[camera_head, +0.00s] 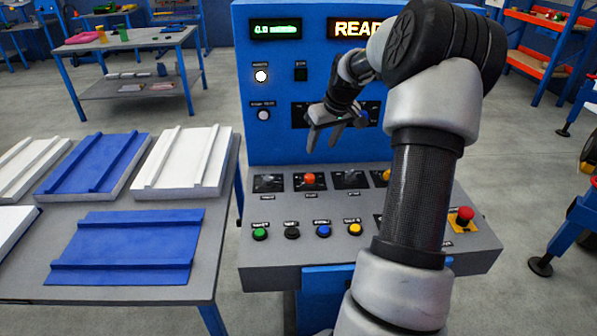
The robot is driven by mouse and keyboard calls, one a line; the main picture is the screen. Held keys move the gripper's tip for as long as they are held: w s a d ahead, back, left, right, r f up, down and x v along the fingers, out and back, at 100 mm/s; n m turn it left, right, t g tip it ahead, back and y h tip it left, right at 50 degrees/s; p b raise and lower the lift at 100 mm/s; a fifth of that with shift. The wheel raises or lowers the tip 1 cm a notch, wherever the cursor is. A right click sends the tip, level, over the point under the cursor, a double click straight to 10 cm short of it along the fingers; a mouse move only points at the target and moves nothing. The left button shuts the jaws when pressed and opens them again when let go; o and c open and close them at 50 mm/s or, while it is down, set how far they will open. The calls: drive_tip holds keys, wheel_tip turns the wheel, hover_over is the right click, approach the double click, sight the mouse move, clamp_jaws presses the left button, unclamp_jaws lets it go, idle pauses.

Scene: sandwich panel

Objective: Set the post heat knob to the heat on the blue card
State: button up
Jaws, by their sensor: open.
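The blue control panel (285,140) stands in the middle with a sloped grey console (275,208). On the console are black dial plates, one at the left (268,183) and one in the middle (349,180), a red knob (309,178), and a yellow-orange knob partly hidden by my arm. The labels are too small to read, so I cannot tell which is the post heat knob. I cannot make out a blue card. My gripper (325,142) is open and empty, in front of the upright panel and above the console. My arm hides the console's right part.
Green (260,234), black, blue and yellow buttons line the console's front. A red stop button (463,214) sits at its right. The display (358,29) is partly covered. A table (60,286) at the left holds white and blue ribbed panels (125,242).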

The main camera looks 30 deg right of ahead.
sight(310, 176)
drive_tip(key=b+x, duration=0.2)
drive_tip(key=x, duration=1.5)
drive_tip(key=shift+s+d+f, duration=0.1)
drive_tip(key=shift+f, duration=0.1)
drive_tip(key=c, duration=1)
